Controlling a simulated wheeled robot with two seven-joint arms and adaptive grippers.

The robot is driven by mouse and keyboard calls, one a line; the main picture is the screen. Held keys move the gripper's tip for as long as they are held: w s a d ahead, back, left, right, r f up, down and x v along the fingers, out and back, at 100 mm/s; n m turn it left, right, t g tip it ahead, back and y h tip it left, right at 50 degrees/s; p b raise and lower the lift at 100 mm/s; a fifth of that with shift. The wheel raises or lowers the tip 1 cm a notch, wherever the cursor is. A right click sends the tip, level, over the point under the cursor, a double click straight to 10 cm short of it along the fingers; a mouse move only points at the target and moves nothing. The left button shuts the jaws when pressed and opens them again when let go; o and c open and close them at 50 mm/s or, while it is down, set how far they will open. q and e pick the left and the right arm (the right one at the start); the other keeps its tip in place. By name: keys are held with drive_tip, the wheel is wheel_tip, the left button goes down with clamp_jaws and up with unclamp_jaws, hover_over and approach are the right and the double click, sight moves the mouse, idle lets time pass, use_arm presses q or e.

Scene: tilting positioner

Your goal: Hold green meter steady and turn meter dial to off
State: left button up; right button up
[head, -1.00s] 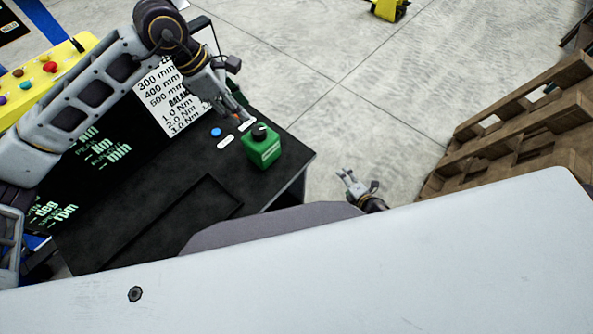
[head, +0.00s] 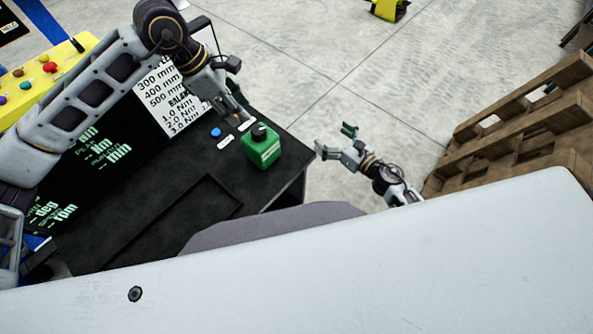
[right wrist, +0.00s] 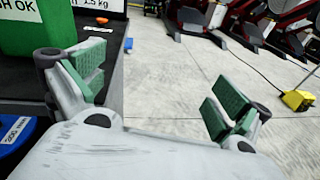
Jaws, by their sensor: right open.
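The green meter (head: 263,153) is a green box with a black dial (head: 259,132) on top, standing near the right edge of the dark bench. In the right wrist view, its green side (right wrist: 38,28) shows at the upper left, cut off by the frame; the dial is out of that view. My left gripper (head: 239,111) is just behind the meter, over the bench, and appears apart from it; its finger gap is unclear. My right gripper (head: 335,140) is open and empty, to the right of the meter beyond the bench edge. Its green-padded fingers (right wrist: 157,88) are spread wide.
The dark bench (head: 190,205) carries printed labels and a blue button (head: 216,132) near the meter. A yellow panel with coloured knobs (head: 25,95) is at the left. A wooden pallet (head: 510,135) stands at the right.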

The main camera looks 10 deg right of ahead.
sight(262, 145)
drive_tip(key=s+a+n+y, duration=0.1)
drive_tip(key=s+a, duration=0.2)
drive_tip(key=a, duration=0.1)
drive_tip(key=s+a+r+n+y, duration=0.1)
drive_tip(key=s+a, duration=0.3)
drive_tip(key=a, duration=0.1)
drive_tip(key=s+a+r, duration=0.1)
drive_tip(key=s+a, duration=0.3)
drive_tip(key=a, duration=0.1)
drive_tip(key=shift+s+r+n+y, duration=0.15)
drive_tip(key=shift+s+n+y, duration=0.05)
drive_tip(key=shift+n+y, duration=0.2)
drive_tip(key=shift+w+a, duration=0.1)
drive_tip(key=shift+x, duration=6.75)
